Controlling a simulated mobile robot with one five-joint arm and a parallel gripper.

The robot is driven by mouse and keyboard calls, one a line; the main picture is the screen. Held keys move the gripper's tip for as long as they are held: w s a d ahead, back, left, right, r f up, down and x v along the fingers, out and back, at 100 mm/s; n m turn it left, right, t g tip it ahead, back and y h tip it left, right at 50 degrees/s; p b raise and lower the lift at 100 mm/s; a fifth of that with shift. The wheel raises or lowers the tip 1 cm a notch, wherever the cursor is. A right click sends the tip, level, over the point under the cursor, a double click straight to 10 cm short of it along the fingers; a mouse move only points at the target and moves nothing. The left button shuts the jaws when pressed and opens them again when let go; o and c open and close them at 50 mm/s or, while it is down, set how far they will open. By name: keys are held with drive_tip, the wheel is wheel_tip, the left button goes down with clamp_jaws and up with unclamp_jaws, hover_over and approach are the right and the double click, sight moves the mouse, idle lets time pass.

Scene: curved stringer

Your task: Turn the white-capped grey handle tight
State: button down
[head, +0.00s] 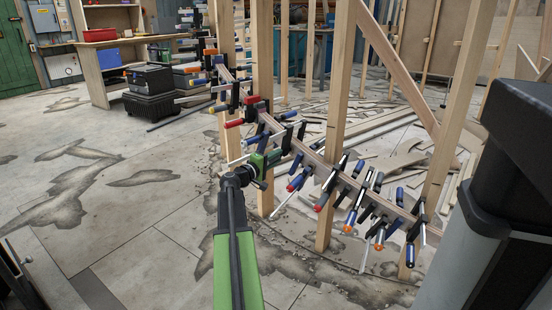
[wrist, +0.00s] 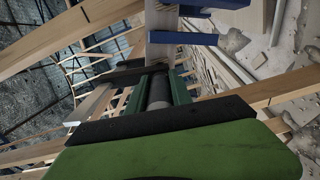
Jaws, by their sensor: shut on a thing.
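My gripper (head: 262,164) is at the curved wooden stringer (head: 304,152), in the middle of the head view. In the wrist view its dark jaws with green sides are shut around a grey cylindrical handle (wrist: 159,92), which points toward the camera. A white cap cannot be made out clearly; the near end of the handle is partly hidden by the gripper body. In the head view my gripper hides the handle. Whether its clamp is tight cannot be seen.
Several clamps with blue, red and orange handles (head: 350,221) line the stringer on both sides. Upright wooden posts (head: 333,120) stand close to my gripper. Wood strips (head: 400,118) litter the floor behind. The floor at left (head: 130,220) is clear. Black cases (head: 150,90) stand further back.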

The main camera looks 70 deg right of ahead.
drive_tip(key=shift+s+a+f+m, duration=0.1)
drive_tip(key=shift+m, duration=1)
drive_tip(key=c, duration=1.1)
unclamp_jaws()
drive_tip(key=shift+c, duration=0.2)
drive_tip(key=v, duration=1.7)
drive_tip(key=shift+a, duration=0.1)
